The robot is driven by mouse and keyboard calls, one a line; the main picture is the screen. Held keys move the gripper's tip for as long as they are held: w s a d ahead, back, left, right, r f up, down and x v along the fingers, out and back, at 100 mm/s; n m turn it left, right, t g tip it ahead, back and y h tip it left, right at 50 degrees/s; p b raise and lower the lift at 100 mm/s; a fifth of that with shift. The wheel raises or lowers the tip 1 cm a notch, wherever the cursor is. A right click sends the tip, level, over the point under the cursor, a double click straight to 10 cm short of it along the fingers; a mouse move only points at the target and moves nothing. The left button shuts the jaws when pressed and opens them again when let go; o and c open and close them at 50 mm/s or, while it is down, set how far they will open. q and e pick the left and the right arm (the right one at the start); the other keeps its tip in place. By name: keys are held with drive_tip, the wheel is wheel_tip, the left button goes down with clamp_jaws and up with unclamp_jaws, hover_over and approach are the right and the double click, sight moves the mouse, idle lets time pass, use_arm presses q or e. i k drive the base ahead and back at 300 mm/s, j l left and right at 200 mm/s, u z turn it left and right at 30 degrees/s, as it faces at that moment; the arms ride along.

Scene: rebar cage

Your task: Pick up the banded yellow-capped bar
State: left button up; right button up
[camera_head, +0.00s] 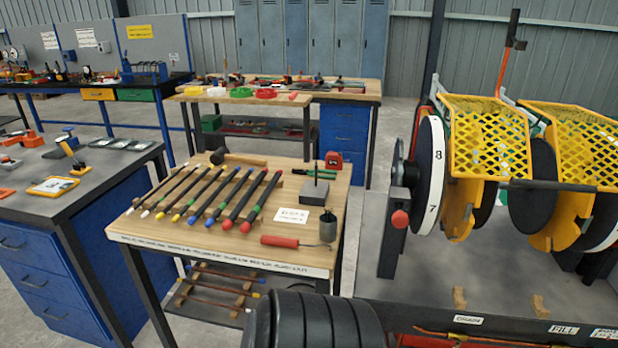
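Several dark bars lie side by side, slanted, on wooden rests on a wooden-topped table in the middle. Their near ends carry coloured caps: white at the left, then yellow, blue, and red at the right. The yellow-capped bar (190,199) lies between the white-capped and blue-capped bars, its yellow cap (176,217) toward the front edge. A green band shows on the rightmost red-capped bar (262,196). Neither of my grippers is in view.
On the same table lie a hammer (222,156), a white card (291,215), a red-handled tool (281,241) and a grey cup (328,226). A machine with yellow mesh guards (489,135) stands at the right. A blue-drawered bench (104,220) stands at the left.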

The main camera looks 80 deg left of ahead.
sight(175, 219)
drive_tip(key=k+j+u, duration=0.15)
drive_tip(key=u, duration=0.35)
drive_tip(key=j+u, duration=0.3)
drive_tip(key=u, duration=0.2)
drive_tip(key=k+j+u, duration=0.1)
drive_tip(key=j+u, duration=0.2)
drive_tip(key=u, duration=0.2)
drive_tip(key=j+u, duration=0.25)
drive_tip(key=u, duration=0.25)
drive_tip(key=i+j+u, duration=0.1)
drive_tip(key=j, duration=0.3)
drive_tip(key=j+u, duration=0.1)
drive_tip(key=j, duration=0.3)
drive_tip(key=i+j, duration=0.2)
drive_tip(key=j, duration=0.2)
drive_tip(key=i+j+u, duration=0.15)
drive_tip(key=j, duration=0.25)
drive_tip(key=j+u, duration=0.1)
drive_tip(key=j, duration=0.3)
drive_tip(key=i, duration=0.05)
